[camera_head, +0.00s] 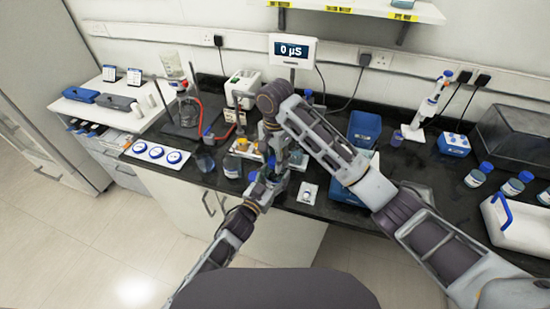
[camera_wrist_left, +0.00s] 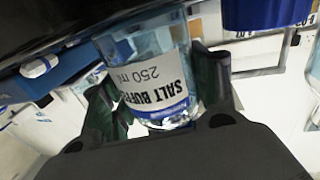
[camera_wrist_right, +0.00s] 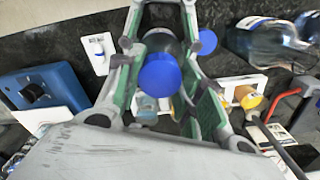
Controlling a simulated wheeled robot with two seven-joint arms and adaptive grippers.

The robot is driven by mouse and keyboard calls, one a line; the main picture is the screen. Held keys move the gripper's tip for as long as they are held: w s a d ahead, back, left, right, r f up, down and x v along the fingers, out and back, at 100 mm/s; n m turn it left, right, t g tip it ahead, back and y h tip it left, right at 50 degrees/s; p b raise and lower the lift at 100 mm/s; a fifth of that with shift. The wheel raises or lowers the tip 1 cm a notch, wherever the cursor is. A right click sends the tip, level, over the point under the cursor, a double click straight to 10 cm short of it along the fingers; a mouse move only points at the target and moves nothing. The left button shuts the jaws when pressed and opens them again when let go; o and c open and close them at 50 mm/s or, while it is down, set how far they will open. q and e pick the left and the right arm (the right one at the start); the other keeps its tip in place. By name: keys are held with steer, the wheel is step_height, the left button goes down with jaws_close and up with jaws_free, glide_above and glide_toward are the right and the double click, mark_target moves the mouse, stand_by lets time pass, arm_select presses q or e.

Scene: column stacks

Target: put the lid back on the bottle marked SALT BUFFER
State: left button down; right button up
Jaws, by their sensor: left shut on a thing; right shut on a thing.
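My left gripper (camera_wrist_left: 160,95) is shut around a clear bottle marked SALT BUFFER (camera_wrist_left: 153,75), 250 ml. The label appears upside down in the left wrist view; the bottle's mouth cannot be made out. In the head view, my left gripper (camera_head: 266,187) is at the counter's front edge, with the bottle mostly hidden by the grippers. My right gripper (camera_head: 282,160) is just above and close beside it. In the right wrist view, a round blue lid (camera_wrist_right: 159,73) lies between the right fingers, which are shut on it. Whether lid and bottle touch is not clear.
Blue-capped bottles (camera_head: 232,166) stand close left of the grippers. A small white plate (camera_head: 308,193) lies just right. A blue box (camera_head: 364,128), a pipette stand (camera_head: 412,132) and more bottles (camera_head: 479,175) are further right. A three-ring white tray (camera_head: 155,153) is left.

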steer(key=m, duration=0.7)
steer(key=shift+w, duration=0.1)
steer(key=m, duration=0.7)
steer(key=shift+m, duration=0.3)
steer(key=o, duration=0.7)
steer(key=shift+r, duration=2.2)
